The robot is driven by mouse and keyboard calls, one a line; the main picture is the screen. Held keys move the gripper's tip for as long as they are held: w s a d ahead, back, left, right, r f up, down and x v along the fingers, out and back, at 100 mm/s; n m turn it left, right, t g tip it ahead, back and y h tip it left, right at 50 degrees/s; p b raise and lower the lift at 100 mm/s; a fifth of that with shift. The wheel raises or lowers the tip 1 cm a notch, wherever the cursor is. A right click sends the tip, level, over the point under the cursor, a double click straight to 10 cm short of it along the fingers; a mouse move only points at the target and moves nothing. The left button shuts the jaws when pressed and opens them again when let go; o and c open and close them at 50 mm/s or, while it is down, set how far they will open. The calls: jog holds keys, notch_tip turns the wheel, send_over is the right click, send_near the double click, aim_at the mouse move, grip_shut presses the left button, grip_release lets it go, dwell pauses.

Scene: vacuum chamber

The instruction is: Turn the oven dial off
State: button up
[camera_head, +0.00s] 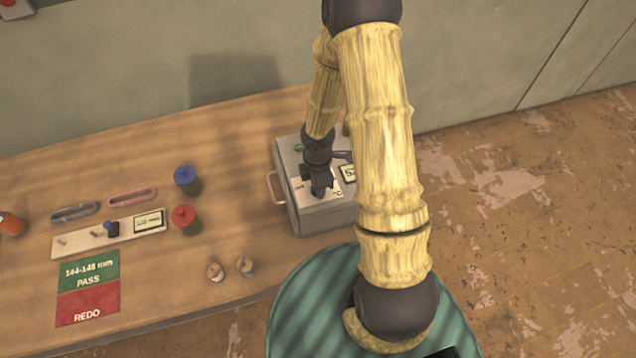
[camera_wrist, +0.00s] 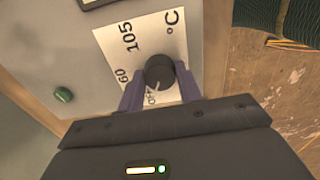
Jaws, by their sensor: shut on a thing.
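The oven (camera_head: 305,215) is a grey box with a side handle at the right end of the wooden bench. In the wrist view its dial (camera_wrist: 160,72) is a dark round knob on a white label marked OFF, 60, 105 and °C. A light pointer line on the knob runs down toward the OFF mark. My gripper (camera_wrist: 160,92) has its two purplish fingers on either side of the dial, shut on it. In the head view my gripper (camera_head: 320,188) is over the oven's top, and it hides most of the dial there.
A green button (camera_wrist: 63,95) is on the oven panel. Left on the bench are a gauge plate (camera_head: 85,240), red-lidded (camera_head: 183,215) and blue-lidded (camera_head: 186,178) jars, two small pieces (camera_head: 246,267) and a PASS/REDO mat (camera_head: 88,290). The bench between jars and oven is clear.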

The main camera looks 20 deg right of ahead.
jog(key=o, duration=1)
jog(key=shift+r, duration=0.1)
notch_tip(320, 180, up, 17)
jog(key=p, duration=0.2)
jog(key=shift+r+p, duration=0.15)
jog(key=shift+p, duration=0.2)
